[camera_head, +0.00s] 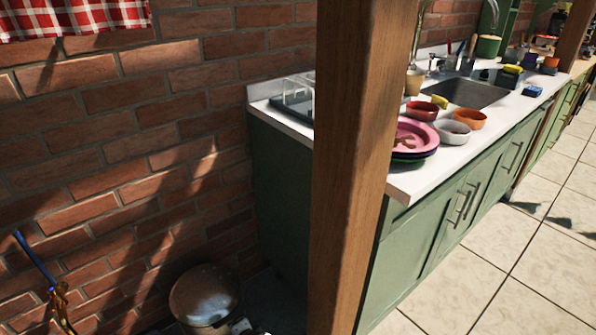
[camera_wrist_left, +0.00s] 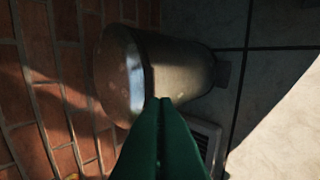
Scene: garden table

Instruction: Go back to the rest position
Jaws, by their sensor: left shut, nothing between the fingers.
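My left gripper (camera_wrist_left: 160,104) shows in the left wrist view as two dark green fingers pressed together, shut and empty. Its fingertips overlap the lower part of a metal bin (camera_wrist_left: 180,72) in that view; I cannot tell how far apart they are. The same bin (camera_head: 204,293) stands on the floor against the brick wall at the bottom of the head view. I cannot make out my left gripper in the head view. My right gripper is in neither view.
A wooden post (camera_head: 347,170) rises in front of a green kitchen counter (camera_head: 425,245). On its white top are stacked plates (camera_head: 415,135), bowls (camera_head: 453,132) and a sink (camera_head: 468,93). A brick wall (camera_head: 110,170) fills the left. Tiled floor (camera_head: 540,265) is clear at right.

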